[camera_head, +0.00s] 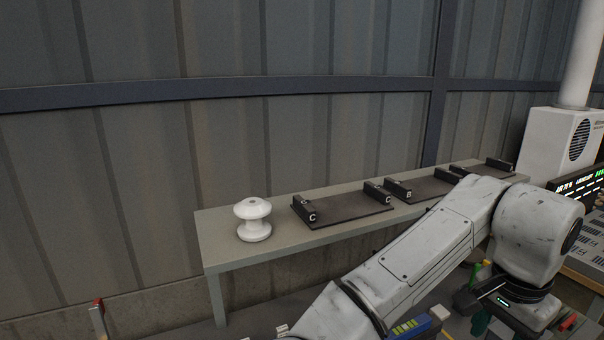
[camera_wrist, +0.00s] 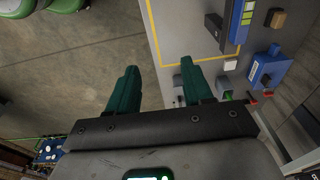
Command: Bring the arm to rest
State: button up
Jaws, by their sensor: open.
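My gripper (camera_wrist: 160,92) shows in the wrist view with two dark green fingers spread apart and nothing between them. Below it are a bare grey floor and the edge of a grey work surface. In the head view my white arm reaches across the lower right and bends at a joint; the gripper end sits low at the right, partly hidden. A white spool-shaped insulator (camera_head: 253,219) stands upright on the left end of a grey bench (camera_head: 225,240), apart from my arm.
Dark trays with lettered end blocks, one marked C (camera_head: 345,207) and one marked B (camera_head: 428,188), line the bench along a metal wall. A white box unit (camera_head: 560,140) stands at right.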

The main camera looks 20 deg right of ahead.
jog(key=d+f+n+t+h, duration=0.1)
jog(key=d+f+n+h, duration=0.1)
jog(key=d+n+h, duration=0.45)
notch_tip(320, 180, down, 6)
jog(key=w+n+t, duration=0.1)
jog(key=n+t, duration=0.1)
jog(key=n, duration=0.1)
jog(key=s+a+f+n+g+y, duration=0.1)
jog(key=s+a+f+n+y, duration=0.2)
jog(key=s+a+f, duration=0.3)
jog(key=s+a+f+n+g+y, duration=0.1)
jog(key=s+a+f+n+y, duration=0.3)
jog(key=a+f, duration=0.9)
jog(key=s+f, duration=0.1)
jog(key=s, duration=0.2)
jog(key=shift+s+f, duration=0.2)
jog(key=shift+s, duration=0.1)
jog(key=shift+a+n, duration=0.1)
jog(key=shift+n, duration=0.15)
